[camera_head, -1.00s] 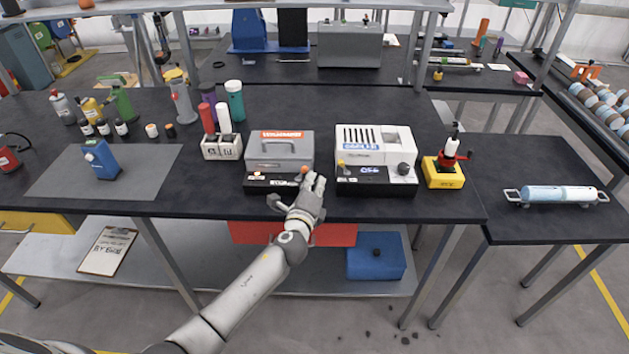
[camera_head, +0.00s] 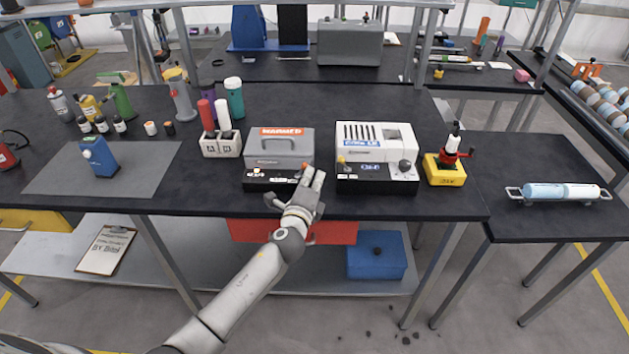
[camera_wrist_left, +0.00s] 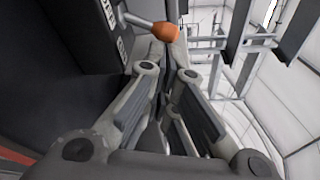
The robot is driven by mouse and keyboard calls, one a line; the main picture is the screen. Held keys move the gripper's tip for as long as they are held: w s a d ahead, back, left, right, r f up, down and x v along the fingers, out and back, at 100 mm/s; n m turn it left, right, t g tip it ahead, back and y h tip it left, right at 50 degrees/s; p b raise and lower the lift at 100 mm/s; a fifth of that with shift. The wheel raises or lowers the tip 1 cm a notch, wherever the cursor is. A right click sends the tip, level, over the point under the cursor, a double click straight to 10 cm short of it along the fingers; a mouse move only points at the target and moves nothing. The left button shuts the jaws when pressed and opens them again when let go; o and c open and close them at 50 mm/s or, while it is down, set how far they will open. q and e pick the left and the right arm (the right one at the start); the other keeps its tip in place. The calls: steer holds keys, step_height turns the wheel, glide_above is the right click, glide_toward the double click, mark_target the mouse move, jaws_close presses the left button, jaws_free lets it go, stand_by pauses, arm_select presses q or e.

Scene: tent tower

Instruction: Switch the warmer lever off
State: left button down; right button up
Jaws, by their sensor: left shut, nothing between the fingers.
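The warmer (camera_head: 280,146) is a grey box with an orange label and a black front panel (camera_head: 268,178), near the front edge of the bench. Its lever has an orange knob (camera_head: 305,167) at the panel's right end. In the left wrist view the orange lever knob (camera_wrist_left: 165,31) sits on a thin metal rod, just beyond my fingertips. My left gripper (camera_head: 312,178) is shut and empty, right at the lever. I cannot tell if it touches the knob. My right gripper is not in view.
A white machine (camera_head: 373,143) with a black front and its own yellow-tipped lever stands close to the right. A yellow block with a red-handled fixture (camera_head: 444,172) is further right. A white block with coloured tubes (camera_head: 221,144) stands left. A grey mat (camera_head: 65,172) lies further left.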

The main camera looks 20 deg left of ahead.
mark_target(299, 172)
arm_select(q)
steer(key=n+b, duration=0.2)
steer(key=a+r+n+t+b, duration=0.1)
steer(key=n+b, duration=0.1)
steer(key=shift+s+a, duration=0.2)
steer(key=n+b, duration=0.1)
steer(key=a+n+b, duration=0.1)
steer(key=n, duration=0.1)
steer(key=a+r+n+t+b, duration=0.1)
steer(key=n, duration=0.1)
steer(key=shift+s+b, duration=0.3)
steer(key=shift+b, duration=0.1)
steer(key=shift+r, duration=0.1)
